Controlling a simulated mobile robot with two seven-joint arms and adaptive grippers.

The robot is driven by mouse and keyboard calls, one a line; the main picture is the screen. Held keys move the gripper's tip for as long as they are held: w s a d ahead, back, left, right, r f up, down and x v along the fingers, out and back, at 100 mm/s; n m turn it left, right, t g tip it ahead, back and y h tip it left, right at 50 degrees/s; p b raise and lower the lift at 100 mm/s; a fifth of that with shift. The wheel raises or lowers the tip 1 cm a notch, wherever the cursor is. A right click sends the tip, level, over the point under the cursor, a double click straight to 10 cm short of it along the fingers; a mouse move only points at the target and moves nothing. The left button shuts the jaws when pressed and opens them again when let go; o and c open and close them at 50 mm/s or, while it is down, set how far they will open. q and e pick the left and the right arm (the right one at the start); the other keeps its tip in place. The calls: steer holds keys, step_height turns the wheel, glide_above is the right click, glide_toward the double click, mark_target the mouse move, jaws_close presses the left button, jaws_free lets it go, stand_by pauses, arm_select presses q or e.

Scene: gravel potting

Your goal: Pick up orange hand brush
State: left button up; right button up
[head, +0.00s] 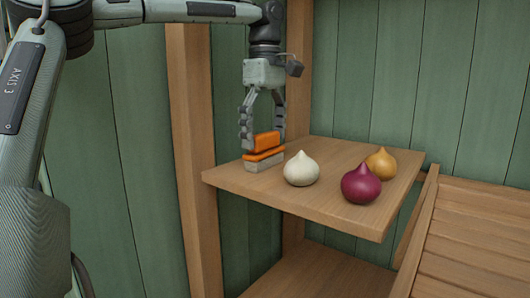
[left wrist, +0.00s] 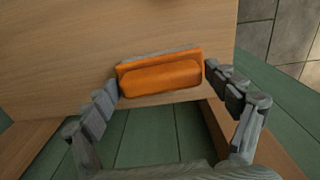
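The orange hand brush (head: 268,141) lies on a wooden shelf (head: 333,214), orange side up with a pale grey layer below it. My left gripper (head: 264,135) points down over it, its fingers spread toward the brush's two ends. In the left wrist view the brush (left wrist: 161,77) sits between the two fingertips (left wrist: 162,80), which are close to its ends; I see no clear grip on it. The brush seems to rest on the shelf near its edge. My right gripper is not in view.
A cream onion-shaped object (head: 301,170) stands just right of the brush, with a dark red one (head: 362,184) and an ochre one (head: 381,163) farther right. A wooden post (head: 192,150) rises left of the shelf. A slatted wooden surface (head: 475,240) is at right.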

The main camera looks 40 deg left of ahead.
mark_target(265, 133)
arm_select(q)
steer(key=c, duration=0.8)
step_height(265, 133, up, 10)
